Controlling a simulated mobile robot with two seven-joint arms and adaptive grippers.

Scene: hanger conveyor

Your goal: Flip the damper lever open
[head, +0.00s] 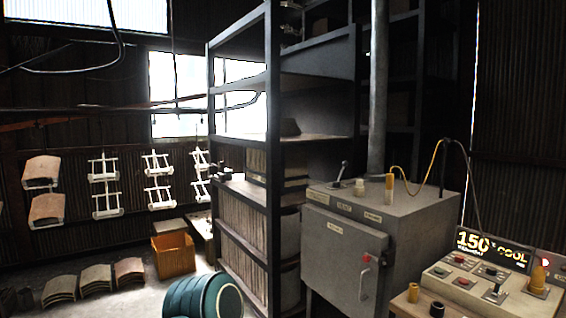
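A grey metal oven cabinet (345,258) with a flue pipe (378,95) rising from its back stands right of centre in the head view. A small dark lever (342,172) stands tilted on the left part of its top, leaning to the upper right. The cabinet door is shut and has a red-knobbed handle (366,261). Neither of my grippers is in view, and nothing touches the lever.
A pale knob (359,187) and a yellow-corded plug (389,183) are on the cabinet top. A control panel (490,285) with a lit "150 COOL" display (492,250) stands at right. Tall shelving (274,100) is behind left. An orange bin (172,256) sits on the floor.

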